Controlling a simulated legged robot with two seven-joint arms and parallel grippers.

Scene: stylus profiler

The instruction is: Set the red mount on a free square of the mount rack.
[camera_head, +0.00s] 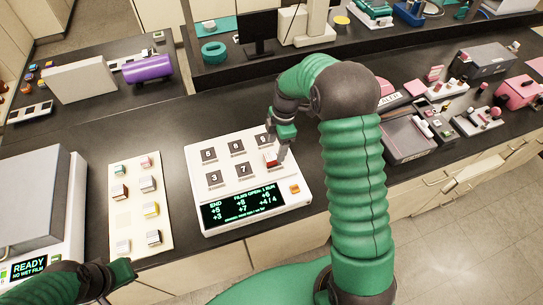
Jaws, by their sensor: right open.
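The red mount (271,160) is a small block with a red top and a pale side, on the right end of the lower row of squares on the white instrument (200,160). My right gripper (281,152) is open, with its fingers at the mount's right and upper side; whether they touch it I cannot tell. The mount rack (135,262) is a cream board to the left, holding several small mounts in two columns. A free square (121,219) shows in its left column. My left gripper (122,272) is at the lower left, near the rack's front end; its fingers are unclear.
The white instrument has a lit display and an orange button (294,188). A grey-white machine (35,200) reading "READY" stands left of the rack. A monitor (256,30) stands behind. Pink and dark devices (405,138) crowd the bench at right.

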